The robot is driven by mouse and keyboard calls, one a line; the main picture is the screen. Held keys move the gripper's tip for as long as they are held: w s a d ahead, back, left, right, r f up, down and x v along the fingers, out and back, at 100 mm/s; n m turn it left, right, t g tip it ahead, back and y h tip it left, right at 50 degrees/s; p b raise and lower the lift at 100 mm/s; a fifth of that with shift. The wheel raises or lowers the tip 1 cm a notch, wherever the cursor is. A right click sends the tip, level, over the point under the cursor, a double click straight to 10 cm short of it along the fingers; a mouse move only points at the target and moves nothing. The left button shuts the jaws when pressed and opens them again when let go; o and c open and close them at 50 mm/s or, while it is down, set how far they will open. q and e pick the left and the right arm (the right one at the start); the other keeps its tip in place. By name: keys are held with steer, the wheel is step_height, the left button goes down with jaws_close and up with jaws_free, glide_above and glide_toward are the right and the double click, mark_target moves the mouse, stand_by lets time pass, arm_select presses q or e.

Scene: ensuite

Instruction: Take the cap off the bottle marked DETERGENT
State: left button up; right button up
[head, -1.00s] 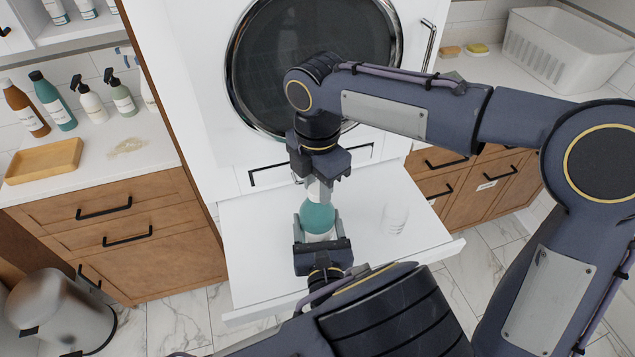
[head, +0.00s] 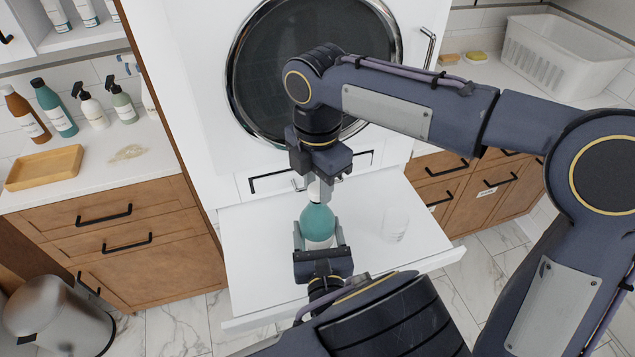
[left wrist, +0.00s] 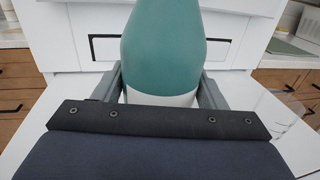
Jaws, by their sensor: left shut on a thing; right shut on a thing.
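A teal bottle with a white lower band (head: 318,222) stands upright over the white pull-out shelf (head: 265,225). It also fills the middle of the left wrist view (left wrist: 163,50). No lettering shows on it. My left gripper (head: 319,238) is shut on the bottle's lower body from the near side, a finger on each side. My right gripper (head: 316,187) points down from above and is shut at the bottle's top, on a pale cap (head: 314,191) mostly hidden by the fingers. I cannot tell whether the cap is still seated on the neck.
A clear glass (head: 395,224) stands on the shelf right of the bottle. The round-doored machine (head: 310,60) is close behind. Several bottles and a wooden tray (head: 45,167) stand on the left counter. A white basket (head: 565,55) is at the back right.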

mark_target(318, 188)
steer(key=shift+r, duration=1.9)
arm_select(q)
steer(key=o, duration=2)
steer(key=shift+c, duration=0.2)
steer(key=shift+s, duration=0.1)
